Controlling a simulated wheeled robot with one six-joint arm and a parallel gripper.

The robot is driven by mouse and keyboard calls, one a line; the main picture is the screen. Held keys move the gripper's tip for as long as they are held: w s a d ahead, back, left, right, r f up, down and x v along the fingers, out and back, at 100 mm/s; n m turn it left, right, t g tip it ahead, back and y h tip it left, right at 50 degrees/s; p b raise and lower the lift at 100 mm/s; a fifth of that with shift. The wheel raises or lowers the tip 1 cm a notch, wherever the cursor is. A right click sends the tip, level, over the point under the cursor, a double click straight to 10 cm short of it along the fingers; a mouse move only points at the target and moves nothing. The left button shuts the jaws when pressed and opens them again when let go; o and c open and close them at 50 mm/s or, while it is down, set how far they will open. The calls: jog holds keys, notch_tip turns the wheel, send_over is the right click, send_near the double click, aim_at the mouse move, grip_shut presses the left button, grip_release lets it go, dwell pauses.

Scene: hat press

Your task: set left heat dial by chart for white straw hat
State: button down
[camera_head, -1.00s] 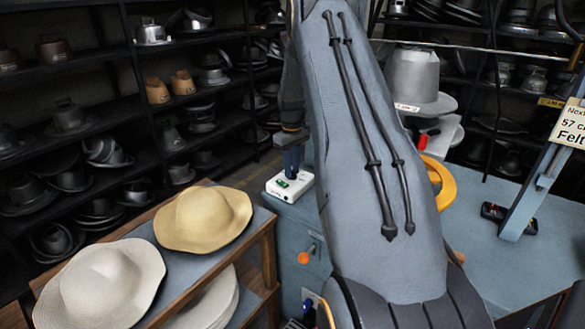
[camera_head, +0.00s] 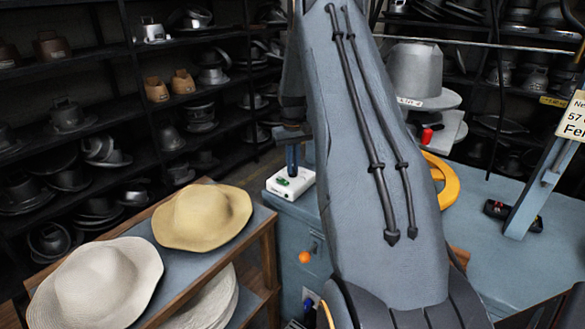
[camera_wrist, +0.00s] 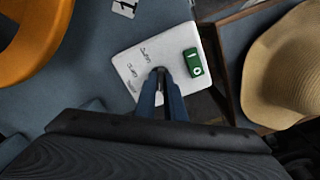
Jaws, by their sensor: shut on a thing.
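A white control box (camera_head: 295,189) with a green switch (camera_head: 282,182) sits on the corner of the blue-grey bench. The box also shows in the wrist view (camera_wrist: 124,72), with the green switch (camera_wrist: 197,62) to the right and small handwritten labels left of the dial. My gripper (camera_wrist: 160,76) is over the box, its fingers shut on a small dark dial; the fingers hide most of it and its setting cannot be read. The white straw hat (camera_head: 95,285) lies on the wooden stand at lower left. I cannot make out a heat chart.
A tan straw hat (camera_head: 202,217) lies on the stand beside the box. An orange ring (camera_head: 445,182) and a grey hat block (camera_head: 415,70) are on the bench right of my arm. An orange knob (camera_head: 304,257) is on the bench front. Dark shelves fill the back.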

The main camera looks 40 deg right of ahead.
jog(key=shift+m+b, duration=0.5)
jog(key=shift+m, duration=1.1)
jog(key=c, duration=1.8)
grip_release()
jog(key=shift+c, duration=0.2)
jog(key=shift+r, duration=0.1)
jog(key=shift+r+b, duration=1.1)
jog(key=shift+r, duration=2.75)
